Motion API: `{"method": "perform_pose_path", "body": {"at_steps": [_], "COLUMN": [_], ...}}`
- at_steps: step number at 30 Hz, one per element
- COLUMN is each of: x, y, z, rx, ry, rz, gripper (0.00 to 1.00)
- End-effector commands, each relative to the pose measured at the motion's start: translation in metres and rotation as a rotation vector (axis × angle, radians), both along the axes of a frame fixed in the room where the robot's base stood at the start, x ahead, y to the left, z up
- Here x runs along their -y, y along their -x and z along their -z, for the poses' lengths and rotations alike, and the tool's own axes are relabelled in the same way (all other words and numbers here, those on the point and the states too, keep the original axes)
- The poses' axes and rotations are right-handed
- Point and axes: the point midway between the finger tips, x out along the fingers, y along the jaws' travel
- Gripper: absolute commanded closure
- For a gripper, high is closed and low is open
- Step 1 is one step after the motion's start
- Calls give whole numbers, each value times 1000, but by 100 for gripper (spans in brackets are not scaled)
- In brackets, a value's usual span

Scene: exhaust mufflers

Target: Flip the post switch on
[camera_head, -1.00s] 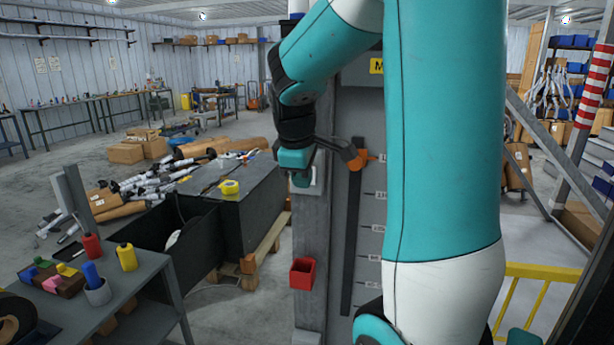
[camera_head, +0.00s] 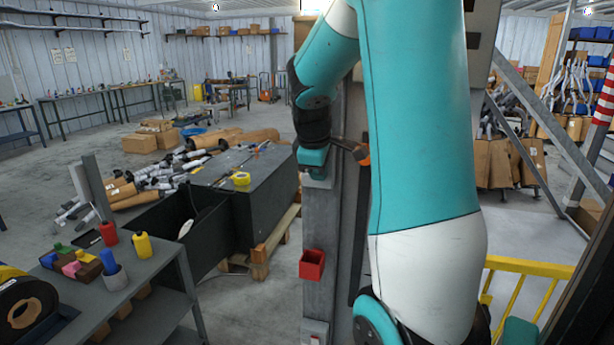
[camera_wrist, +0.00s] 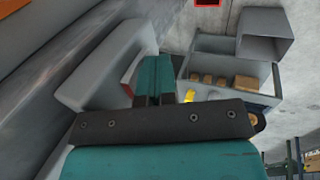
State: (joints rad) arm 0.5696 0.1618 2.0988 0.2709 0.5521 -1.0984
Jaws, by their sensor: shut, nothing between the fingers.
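The grey post (camera_head: 320,225) stands near the centre of the head view. My gripper (camera_head: 314,172) is at its upper part, with the fingers close together and empty. In the wrist view, the teal fingers (camera_wrist: 155,75) point at a pale grey box (camera_wrist: 98,75) with a strip of red along its edge. This box looks like the switch housing on the post. The fingertips are right beside it; I cannot tell whether they touch. My gripper hides most of the switch in the head view, so its position cannot be read.
A black crate (camera_head: 245,205) on a pallet and a grey cart (camera_head: 150,283) with bottles stand to the left. A yellow rail (camera_head: 530,272) is at the right.

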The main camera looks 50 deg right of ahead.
Motion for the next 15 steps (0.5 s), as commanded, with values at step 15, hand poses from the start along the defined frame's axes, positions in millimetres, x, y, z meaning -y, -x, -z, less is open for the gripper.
{"method": "perform_pose_path", "body": {"at_steps": [15], "x": [6], "y": [3], "z": [-11], "rx": [5], "ry": [9], "rz": [9], "gripper": [100]}}
